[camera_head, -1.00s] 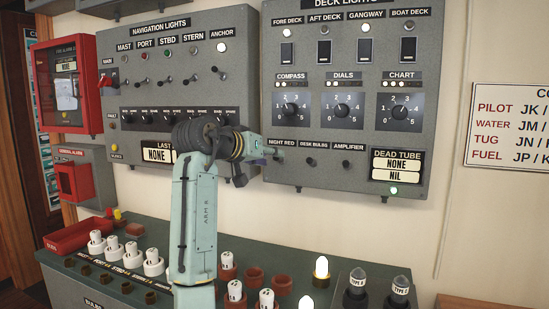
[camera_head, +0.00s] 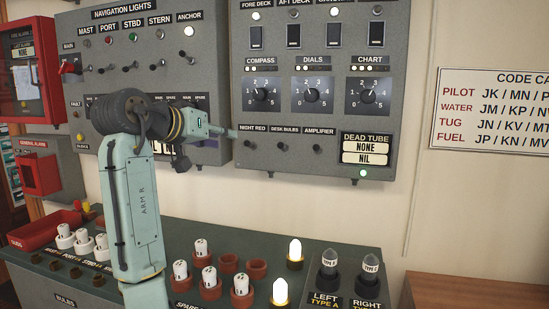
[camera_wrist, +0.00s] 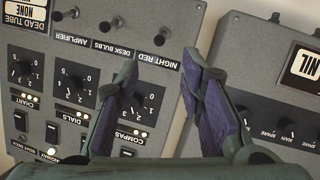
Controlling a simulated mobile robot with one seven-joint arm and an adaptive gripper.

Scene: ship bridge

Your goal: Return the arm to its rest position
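My arm (camera_head: 143,210) rises at left of centre in the head view, bent at a dark elbow, with its forearm pointing right. My gripper (camera_head: 232,133) is small there, at the left edge of the deck lights panel beside the night red switch. In the wrist view my gripper (camera_wrist: 160,62) has its two purple-padded fingers apart with nothing between them. The night red switch (camera_wrist: 160,37) shows just beyond the gap between the fingertips. Whether the gripper touches the panel I cannot tell.
The deck lights panel (camera_head: 300,185) and navigation lights panel (camera_head: 75,130) are on the wall. Below, the bench holds white bulbs in sockets (camera_head: 180,270), lit bulbs (camera_head: 295,250) and dark-based bulbs (camera_head: 328,262). A red tray (camera_head: 35,232) sits at left.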

